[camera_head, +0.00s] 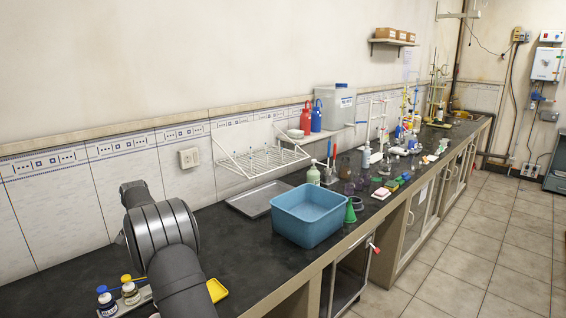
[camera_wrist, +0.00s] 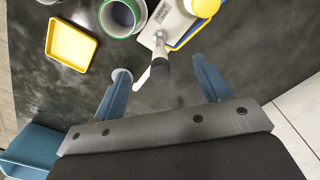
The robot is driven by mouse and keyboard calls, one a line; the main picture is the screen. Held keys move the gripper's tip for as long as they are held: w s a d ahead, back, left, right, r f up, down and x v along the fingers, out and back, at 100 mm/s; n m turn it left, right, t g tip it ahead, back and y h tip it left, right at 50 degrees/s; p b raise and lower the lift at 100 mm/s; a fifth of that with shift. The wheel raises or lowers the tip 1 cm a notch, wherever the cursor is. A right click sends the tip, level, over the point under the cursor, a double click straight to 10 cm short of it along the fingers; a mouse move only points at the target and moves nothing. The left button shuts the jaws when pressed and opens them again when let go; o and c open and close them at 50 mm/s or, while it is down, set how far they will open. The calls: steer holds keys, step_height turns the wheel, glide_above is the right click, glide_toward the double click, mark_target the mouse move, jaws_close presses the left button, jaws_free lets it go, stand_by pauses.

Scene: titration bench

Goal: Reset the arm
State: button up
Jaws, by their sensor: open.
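My gripper (camera_wrist: 160,80) shows in the wrist view with its two blue fingers spread apart. It points down over the dark bench. A pale device with a dark-tipped part (camera_wrist: 160,66) lies beyond the fingers, and the tip shows in the gap between them. I cannot tell how far below the fingers it is. Nothing is seen clamped in the jaws. In the head view my arm fills the lower left, and the gripper itself does not show.
A yellow tray (camera_wrist: 72,45) and a green-rimmed round vessel (camera_wrist: 122,14) lie near the gripper. A blue basin (camera_head: 308,214) stands mid-bench, beside a green cone (camera_head: 350,212) and a grey tray (camera_head: 258,197). Capped bottles (camera_head: 130,292) stand at lower left. The far bench is crowded with glassware.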

steer(key=m, duration=0.4)
steer(key=shift+m, duration=0.4)
steer(key=m, duration=0.5)
step_height(320, 180, up, 8)
steer(key=shift+f, duration=0.2)
steer(key=o, duration=0.7)
steer(key=s+d+n, duration=0.5)
steer(key=n, duration=1.2)
steer(key=shift+n, duration=0.3)
step_height(320, 180, down, 9)
steer(key=shift+f, duration=0.1)
